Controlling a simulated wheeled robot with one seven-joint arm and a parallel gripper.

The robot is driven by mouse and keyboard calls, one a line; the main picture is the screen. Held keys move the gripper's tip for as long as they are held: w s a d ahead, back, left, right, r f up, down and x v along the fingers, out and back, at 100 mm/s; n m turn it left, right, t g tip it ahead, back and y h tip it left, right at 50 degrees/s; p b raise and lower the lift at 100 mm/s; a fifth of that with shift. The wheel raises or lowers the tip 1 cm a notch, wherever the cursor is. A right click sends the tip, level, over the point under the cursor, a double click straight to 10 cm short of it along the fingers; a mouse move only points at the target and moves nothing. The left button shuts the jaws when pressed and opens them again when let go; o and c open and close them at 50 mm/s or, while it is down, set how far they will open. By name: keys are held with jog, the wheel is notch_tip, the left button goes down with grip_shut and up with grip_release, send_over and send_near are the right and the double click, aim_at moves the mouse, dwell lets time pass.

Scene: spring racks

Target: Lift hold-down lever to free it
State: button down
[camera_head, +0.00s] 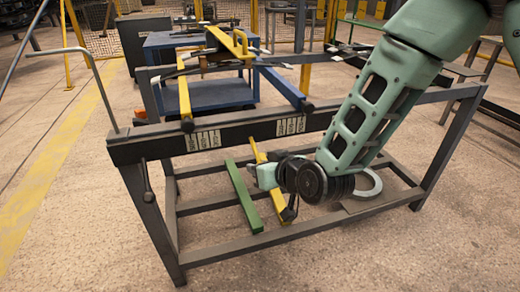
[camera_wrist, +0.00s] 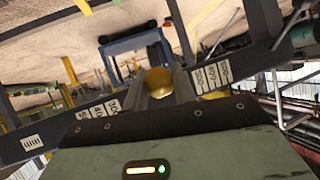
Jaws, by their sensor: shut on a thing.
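The hold-down lever cannot be told for certain among the rack's parts. In the wrist view, my gripper (camera_wrist: 163,84) has its two grey fingers closed around a yellow rounded piece (camera_wrist: 159,82), in front of the rack's labelled dark rail (camera_wrist: 128,96). In the head view, my gripper (camera_head: 265,174) is low at the front of the rack, below the front rail (camera_head: 245,131) and close to a slanting yellow bar (camera_head: 256,150). My wrist hides what the fingers hold there. A thin dark lever (camera_head: 148,182) hangs at the rack's left end.
A green bar (camera_head: 243,195) slants beside the yellow bar. A bent grey rod (camera_head: 98,78) stands up at the rack's left end. A yellow-handled frame (camera_head: 238,45) lies across the rack top. A blue cart (camera_head: 207,91) stands behind. Floor at front left is clear.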

aim_at(259, 161)
jog(key=r+g+p, duration=0.1)
jog(key=r+p, duration=0.1)
jog(key=p, duration=0.2)
jog(key=r+g+h+p, duration=0.1)
jog(key=r+g+p, duration=0.1)
jog(key=p, duration=0.3)
jog(key=shift+s+r+m, duration=0.2)
jog(key=shift+r+m, duration=0.1)
jog(key=r+g+p, duration=0.1)
jog(key=p, duration=0.1)
jog(key=r+g+h+p, duration=0.1)
jog(key=g+p, duration=0.1)
jog(key=p, duration=0.1)
jog(key=shift+w+r, duration=0.1)
jog(key=shift+w, duration=0.1)
jog(key=shift+w+a+r+p, duration=0.2)
jog(key=shift+w+r+p, duration=0.45)
jog(key=shift+r+p, duration=0.4)
jog(key=shift+w, duration=0.1)
jog(key=c, duration=1.2)
grip_release()
jog(key=shift+o, duration=0.2)
jog(key=shift+f, duration=0.1)
jog(key=p+v, duration=0.1)
jog(key=v, duration=1.6)
jog(key=shift+s, duration=0.3)
jog(key=shift+a, duration=0.1)
